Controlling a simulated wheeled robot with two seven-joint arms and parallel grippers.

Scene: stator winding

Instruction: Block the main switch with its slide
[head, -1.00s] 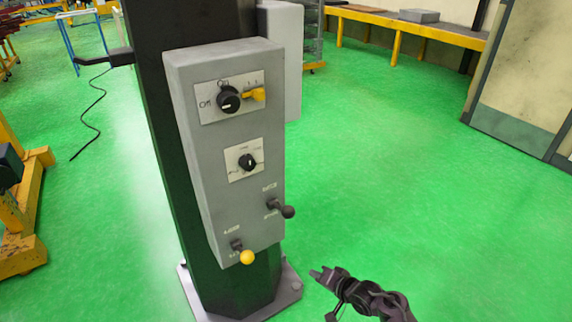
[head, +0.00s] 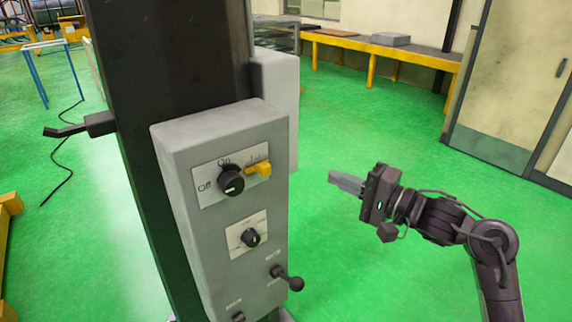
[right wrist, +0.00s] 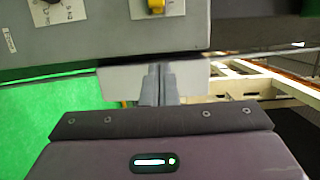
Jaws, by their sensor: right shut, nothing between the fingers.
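The main switch (head: 231,181) is a black round knob on a white plate marked Off and On, high on the grey control box. Its yellow slide (head: 260,169) sits on the same plate, just right of the knob. The slide also shows at the top of the right wrist view (right wrist: 156,6). My right gripper (head: 333,181) is shut and empty, to the right of the box at about the slide's height, apart from it. Its closed fingers also show in the right wrist view (right wrist: 161,84). My left gripper is not in view.
The grey box (head: 210,245) is fixed to a dark column (head: 135,150). Below the switch are a smaller black knob (head: 250,238) and a black-balled lever (head: 295,283) that sticks out. Open green floor (head: 335,250) lies to the right.

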